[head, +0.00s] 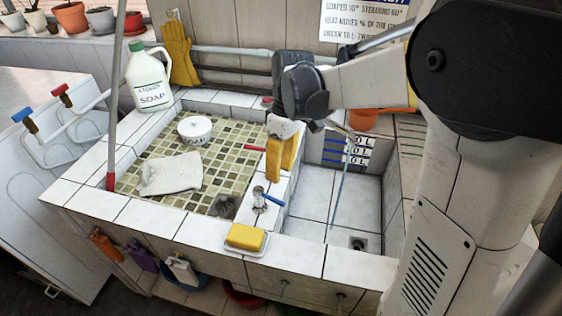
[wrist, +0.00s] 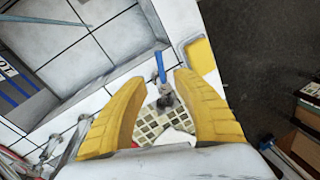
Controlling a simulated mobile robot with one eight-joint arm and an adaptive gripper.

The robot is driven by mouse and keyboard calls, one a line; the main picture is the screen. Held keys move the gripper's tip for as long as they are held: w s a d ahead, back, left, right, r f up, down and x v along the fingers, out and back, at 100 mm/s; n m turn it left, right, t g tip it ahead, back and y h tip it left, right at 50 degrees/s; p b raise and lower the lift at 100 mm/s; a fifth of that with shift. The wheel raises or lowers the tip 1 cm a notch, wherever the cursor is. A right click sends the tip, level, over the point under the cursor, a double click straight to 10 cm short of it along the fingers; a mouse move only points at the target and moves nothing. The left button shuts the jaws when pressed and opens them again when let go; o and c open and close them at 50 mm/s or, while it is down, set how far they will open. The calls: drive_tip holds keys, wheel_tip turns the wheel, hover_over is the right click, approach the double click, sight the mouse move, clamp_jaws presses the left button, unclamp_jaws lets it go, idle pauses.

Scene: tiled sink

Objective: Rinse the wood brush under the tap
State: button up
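I cannot pick out a wood brush in either view. My gripper (head: 281,172) has yellow fingers pointing down over the divider between the two basins. In the wrist view its fingers (wrist: 155,82) are spread apart with nothing held between them. A tap valve with a blue lever (head: 270,198) stands on the divider's near end; the blue lever (wrist: 161,66) also shows between the fingertips in the wrist view. A thin bluish line, looking like running water (head: 338,190), falls into the right basin (head: 312,190). A red lever (head: 255,148) is left of the fingers.
The left basin (head: 220,140) holds a crumpled white cloth (head: 171,174) and a round white container (head: 195,130). A soap jug (head: 148,79) stands at the back left corner. A yellow block (head: 245,237) rests in a dish on the front rim. The right basin floor looks clear.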

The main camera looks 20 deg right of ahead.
drive_tip(key=r, duration=0.2)
drive_tip(key=shift+w+d+r, duration=0.2)
drive_tip(key=shift+d+r, duration=0.05)
drive_tip(key=shift+r, duration=0.15)
drive_tip(key=o, duration=0.8)
